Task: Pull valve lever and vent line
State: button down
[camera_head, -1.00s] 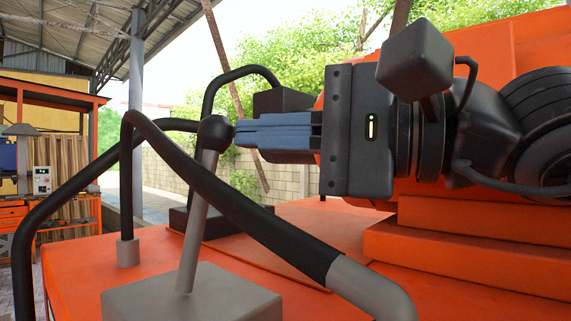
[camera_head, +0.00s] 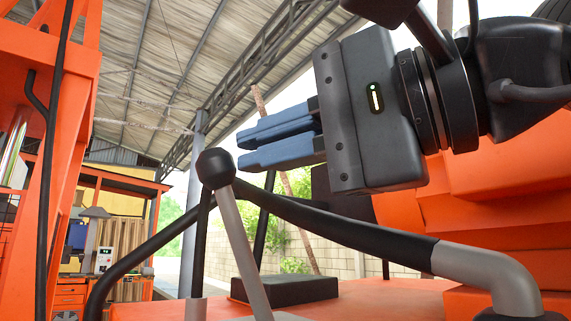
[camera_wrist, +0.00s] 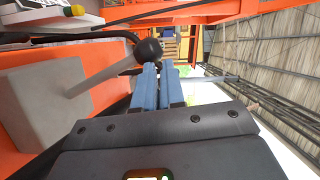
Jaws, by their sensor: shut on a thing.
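The valve lever is a thin grey rod (camera_head: 244,245) with a round black knob (camera_head: 215,168). In the head view it leans to the left at the top. My gripper (camera_head: 240,149) comes from the right, its blue fingers nearly together and their tips at the knob. In the wrist view the knob (camera_wrist: 149,50) sits just past the fingertips (camera_wrist: 157,68). The grey rod (camera_wrist: 92,77) runs left from it to a grey block (camera_wrist: 40,100). My gripper is shut on the lever at its knob; the exact contact is hard to see. I cannot identify the vent line.
A black handrail with grey ends (camera_head: 340,227) crosses close below my gripper. A black block (camera_head: 285,288) stands on the orange deck (camera_head: 390,295). An orange frame (camera_head: 85,60) rises at the left. Open air lies above the knob.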

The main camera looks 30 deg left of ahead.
jog(key=shift+s+a+f+n+b, duration=0.1)
jog(key=shift+s+a+n+b, duration=0.1)
jog(key=shift+s+n, duration=0.15)
jog(key=shift+s+a+n+b, duration=0.1)
jog(key=shift+s+n+b, duration=0.15)
jog(key=shift+s, duration=0.2)
jog(key=shift+s+f, duration=0.1)
jog(key=shift+d, duration=0.1)
jog(key=d+p, duration=0.4)
jog(key=d, duration=0.3)
jog(key=shift+d+r+p, duration=0.4)
jog(key=shift+r, duration=0.05)
